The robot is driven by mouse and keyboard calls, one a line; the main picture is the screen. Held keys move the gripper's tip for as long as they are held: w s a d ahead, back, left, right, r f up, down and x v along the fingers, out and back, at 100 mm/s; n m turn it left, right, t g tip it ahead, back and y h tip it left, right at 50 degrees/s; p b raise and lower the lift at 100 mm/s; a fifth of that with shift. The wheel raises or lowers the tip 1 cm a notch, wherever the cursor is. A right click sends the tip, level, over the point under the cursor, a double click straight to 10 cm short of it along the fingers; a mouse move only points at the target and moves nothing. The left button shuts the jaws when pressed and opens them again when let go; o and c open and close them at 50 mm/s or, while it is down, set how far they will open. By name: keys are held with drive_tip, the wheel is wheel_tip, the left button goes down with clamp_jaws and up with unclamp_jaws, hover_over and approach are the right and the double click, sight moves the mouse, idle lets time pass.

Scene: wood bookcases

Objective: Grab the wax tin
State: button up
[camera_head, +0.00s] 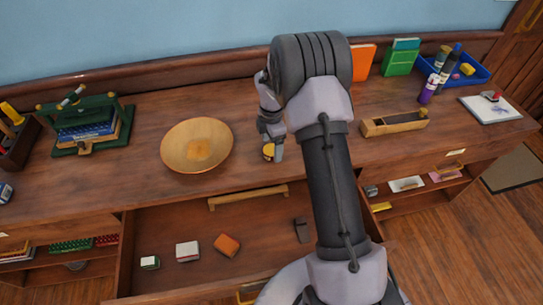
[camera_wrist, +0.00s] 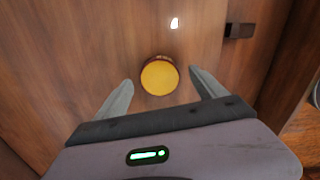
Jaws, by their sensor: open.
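A small round tin with a yellow top and a dark reddish side, likely the wax tin (camera_wrist: 160,76), shows in the wrist view between and just beyond the fingertips. In the head view the tin (camera_head: 268,151) is on the wooden counter, right of the wooden bowl and partly covered by my gripper (camera_head: 273,148). My gripper is open, with one finger on each side of the tin in the wrist view; no contact shows. How high the fingers are above the counter is hard to tell.
A wooden bowl (camera_head: 197,146) stands close on the left. A wooden plane (camera_head: 394,123) lies to the right. Below, an open drawer (camera_head: 170,222) holds several small boxes and a dark block (camera_head: 301,230). A blue tray (camera_head: 467,72) is at the back right.

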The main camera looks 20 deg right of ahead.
drive_tip(key=shift+f, duration=0.6)
drive_tip(key=shift+r, duration=0.15)
drive_tip(key=shift+c, duration=0.4)
drive_tip(key=c, duration=1.5)
